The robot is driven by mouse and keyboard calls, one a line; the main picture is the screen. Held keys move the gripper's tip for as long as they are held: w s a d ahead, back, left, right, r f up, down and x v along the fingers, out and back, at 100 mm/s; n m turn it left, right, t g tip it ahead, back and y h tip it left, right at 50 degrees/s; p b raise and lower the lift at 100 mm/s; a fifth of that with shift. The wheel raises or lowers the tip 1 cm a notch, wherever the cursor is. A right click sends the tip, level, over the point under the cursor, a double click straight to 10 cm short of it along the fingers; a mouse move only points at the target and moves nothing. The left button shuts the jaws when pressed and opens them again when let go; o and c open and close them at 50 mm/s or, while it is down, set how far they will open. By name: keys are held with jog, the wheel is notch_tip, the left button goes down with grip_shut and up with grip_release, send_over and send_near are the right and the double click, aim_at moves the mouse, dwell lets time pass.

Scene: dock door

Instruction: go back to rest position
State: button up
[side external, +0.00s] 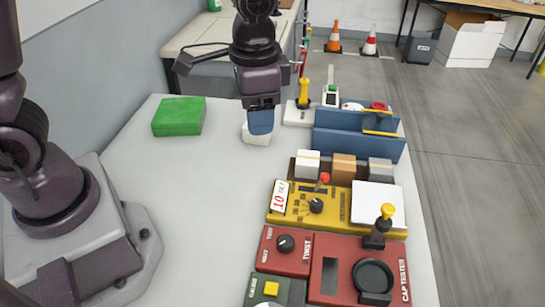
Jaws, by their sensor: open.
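My gripper (261,122) hangs pointing down over the far middle of the table in the side external view. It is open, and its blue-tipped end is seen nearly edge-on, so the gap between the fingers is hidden. A small white block (255,138) shows just below and behind the fingertips. I cannot tell whether the fingers touch it. The table top (190,215) is pale grey.
A green block (178,116) lies at the far left of the table. A blue rack (358,145), a yellow panel (338,208) and a red cap tester (358,267) line the right side. White, tan and grey blocks stand behind the yellow panel. The left-middle table is clear.

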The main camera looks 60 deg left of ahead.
jog(key=s+a+r+n+t, duration=0.4)
jog(key=s+a+r, duration=0.4)
jog(key=s+r, duration=0.3)
jog(key=shift+s+n+t, duration=0.3)
jog(key=shift+s+t, duration=0.4)
jog(key=shift+s, duration=0.15)
dwell(1.8)
